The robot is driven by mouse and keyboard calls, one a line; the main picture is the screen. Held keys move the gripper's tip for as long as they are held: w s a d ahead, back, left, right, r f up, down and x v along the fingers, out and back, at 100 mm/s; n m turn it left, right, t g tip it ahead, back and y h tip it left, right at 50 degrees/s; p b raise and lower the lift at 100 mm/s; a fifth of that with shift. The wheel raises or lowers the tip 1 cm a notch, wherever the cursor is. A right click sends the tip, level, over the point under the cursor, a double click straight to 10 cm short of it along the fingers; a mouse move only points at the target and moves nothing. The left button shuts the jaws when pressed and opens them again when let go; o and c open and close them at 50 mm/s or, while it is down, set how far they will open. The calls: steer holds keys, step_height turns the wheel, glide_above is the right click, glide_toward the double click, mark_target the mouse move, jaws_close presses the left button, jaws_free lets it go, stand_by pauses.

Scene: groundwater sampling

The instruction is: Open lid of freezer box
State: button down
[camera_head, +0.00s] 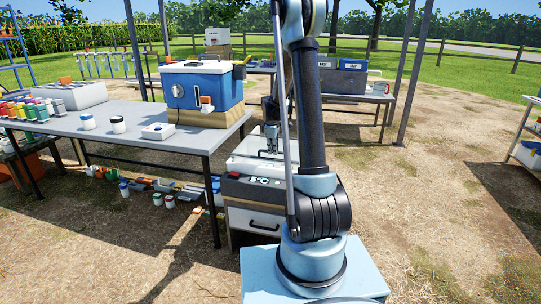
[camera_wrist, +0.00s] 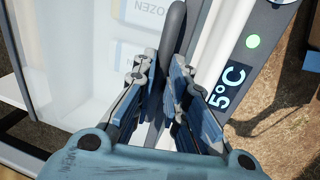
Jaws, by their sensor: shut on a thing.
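The freezer box (camera_head: 255,190) stands right of the long grey table, with a "5°C" display on its front. In the wrist view its display panel (camera_wrist: 250,60) is at the right. Its pale, see-through lid (camera_wrist: 75,60) fills the left, with "OZEN" lettering showing below it. The lid's dark curved handle (camera_wrist: 173,28) runs between my fingers. My gripper (camera_wrist: 168,85) is shut on this handle. In the head view my gripper (camera_head: 270,135) is over the box top, partly behind my arm. I cannot tell if the lid is raised at all.
The grey table (camera_head: 165,134) at the left holds a blue cooler (camera_head: 200,88), jars and several bottles. More bottles and tools lie on the ground under it. Another table with bins (camera_head: 345,80) stands behind. Bare ground right of my arm is free.

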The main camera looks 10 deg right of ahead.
glide_above(281, 144)
steer(key=shift+w+d, duration=0.15)
steer(key=c, duration=1.6)
jaws_free()
step_height(281, 144, up, 12)
steer(key=s, duration=0.2)
steer(key=shift+a+f, duration=0.15)
steer(key=shift+a, duration=0.3)
steer(key=shift+s, duration=0.1)
